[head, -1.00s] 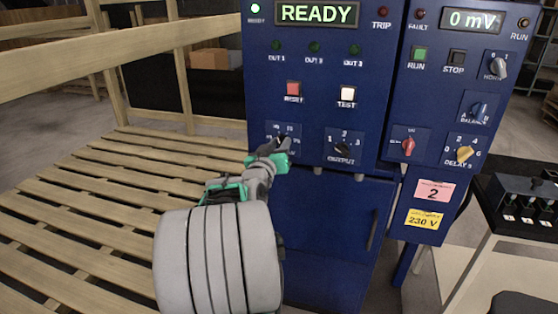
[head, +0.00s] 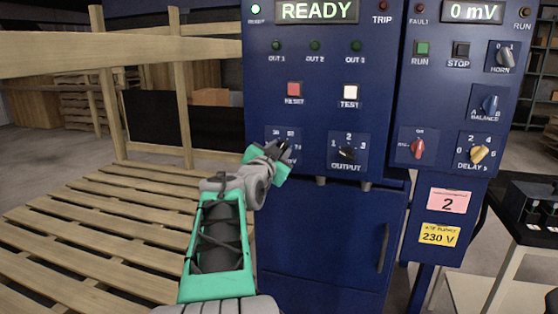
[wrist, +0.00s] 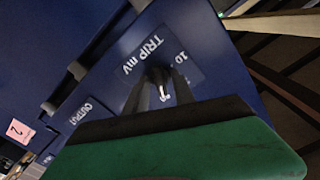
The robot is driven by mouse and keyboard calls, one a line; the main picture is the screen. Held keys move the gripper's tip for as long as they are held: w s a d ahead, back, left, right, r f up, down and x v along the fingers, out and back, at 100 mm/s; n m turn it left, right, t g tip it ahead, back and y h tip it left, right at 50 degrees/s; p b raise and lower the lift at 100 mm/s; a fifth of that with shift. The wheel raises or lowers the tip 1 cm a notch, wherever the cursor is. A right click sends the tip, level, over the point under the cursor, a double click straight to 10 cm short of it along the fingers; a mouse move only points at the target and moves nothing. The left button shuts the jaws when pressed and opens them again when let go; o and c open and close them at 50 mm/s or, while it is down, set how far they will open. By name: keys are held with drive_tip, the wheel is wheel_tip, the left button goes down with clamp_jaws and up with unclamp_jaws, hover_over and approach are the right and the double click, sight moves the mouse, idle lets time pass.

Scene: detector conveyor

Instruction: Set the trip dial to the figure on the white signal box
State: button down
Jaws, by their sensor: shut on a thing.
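The trip dial, a dark knob (wrist: 157,76) on a blue plate marked "TRIP mV", is seen close in the wrist view, turned sideways there. My gripper (wrist: 161,92) is shut on it, with a dark finger on each side. In the head view my gripper (head: 283,150) reaches the trip dial's plate (head: 271,131) at the lower left of the blue panel and hides most of the dial. A "10" shows beside the knob in the wrist view; the dial's setting cannot be read. I see no white signal box.
The output dial (head: 347,153) sits just right of the trip dial. A red knob (head: 417,149), pink "2" label (head: 449,201) and yellow "230 V" label (head: 440,234) are further right. A slatted wooden pallet (head: 90,240) lies left.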

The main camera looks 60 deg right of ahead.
idle(0.4)
drive_tip(key=c, duration=1.4)
unclamp_jaws()
drive_tip(key=shift+c, duration=0.2)
drive_tip(key=shift+a, duration=0.1)
drive_tip(key=s+a, duration=0.1)
drive_tip(key=a, duration=0.6)
drive_tip(key=shift+a, duration=0.25)
drive_tip(key=shift+s, duration=0.1)
